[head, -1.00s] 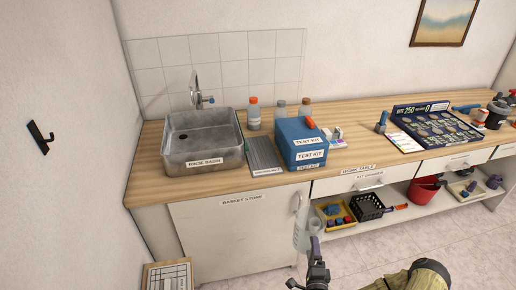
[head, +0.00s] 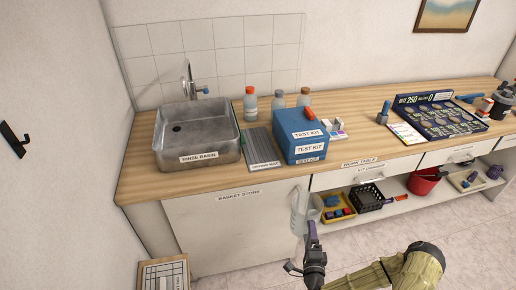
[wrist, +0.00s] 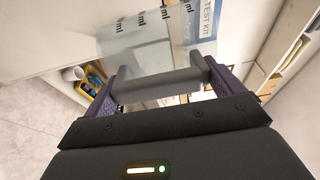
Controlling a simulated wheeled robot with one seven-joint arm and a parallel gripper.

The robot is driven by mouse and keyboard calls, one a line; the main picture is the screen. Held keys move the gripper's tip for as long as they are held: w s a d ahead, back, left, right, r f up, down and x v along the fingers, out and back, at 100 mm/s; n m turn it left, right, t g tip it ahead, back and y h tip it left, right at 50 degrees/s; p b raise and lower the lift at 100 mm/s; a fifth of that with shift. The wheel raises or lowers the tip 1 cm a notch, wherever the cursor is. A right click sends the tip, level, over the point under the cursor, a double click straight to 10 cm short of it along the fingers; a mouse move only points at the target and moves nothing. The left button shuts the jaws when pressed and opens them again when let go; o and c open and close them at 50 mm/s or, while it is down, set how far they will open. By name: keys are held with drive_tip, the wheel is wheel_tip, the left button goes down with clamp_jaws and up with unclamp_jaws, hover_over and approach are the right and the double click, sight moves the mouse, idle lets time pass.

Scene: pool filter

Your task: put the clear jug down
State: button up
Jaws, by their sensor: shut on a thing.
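The clear jug (head: 299,212) is in front of the cabinet in the head view, hanging in the air below the counter's front edge. In the wrist view the clear jug (wrist: 145,42) shows as a see-through body with "ml" markings and a grey handle. My gripper (head: 311,232) is shut on the jug's handle; in the wrist view the two purple fingers of my gripper (wrist: 165,86) are on either side of the grey handle bar. The work table (head: 365,125) is a wooden counter above and beyond the jug.
The rinse basin (head: 197,140), a ribbed grey drain mat (head: 262,147), the blue test kit box (head: 299,140) and several bottles stand on the counter. A dark tray (head: 440,118) lies further right. A shelf below holds bins.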

drive_tip(key=shift+d+f+b, duration=0.1)
drive_tip(key=shift+f+b, duration=0.3)
drive_tip(key=shift+f, duration=0.25)
drive_tip(key=shift+r+p, duration=0.25)
drive_tip(key=shift+p, duration=0.05)
drive_tip(key=shift+w, duration=0.1)
